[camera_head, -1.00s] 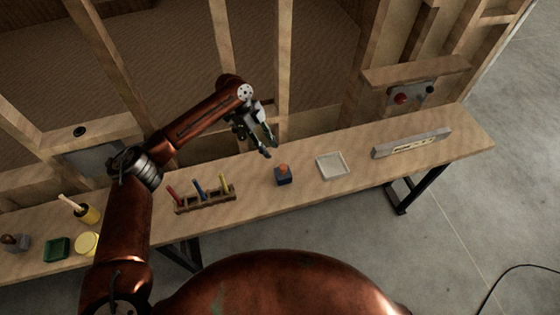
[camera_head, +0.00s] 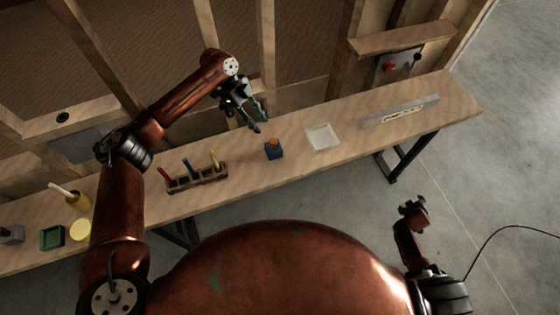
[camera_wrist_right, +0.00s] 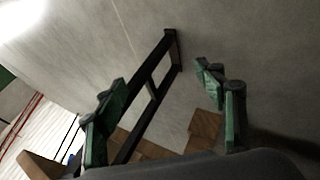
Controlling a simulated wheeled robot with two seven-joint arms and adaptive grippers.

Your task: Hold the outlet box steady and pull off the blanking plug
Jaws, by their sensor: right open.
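The outlet box (camera_head: 274,154) is a small blue block standing on the wooden bench. The blanking plug (camera_head: 272,142) is the orange piece on its top. My left gripper (camera_head: 261,122) is above the bench, just behind and slightly left of the box, fingers pointing down toward it. Its fingers look apart, with nothing between them, and it does not touch the box. My right gripper (camera_wrist_right: 160,85) is open and empty in the right wrist view, over the floor and a dark bench leg. In the head view my right arm is low at the right, away from the bench.
A rack (camera_head: 197,180) with red, blue and yellow handled tools stands left of the box. A pale square tray (camera_head: 322,137) and a long grey strip (camera_head: 400,110) lie to the right. A green container (camera_head: 52,238) and yellow items are at the far left. Wall studs rise behind.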

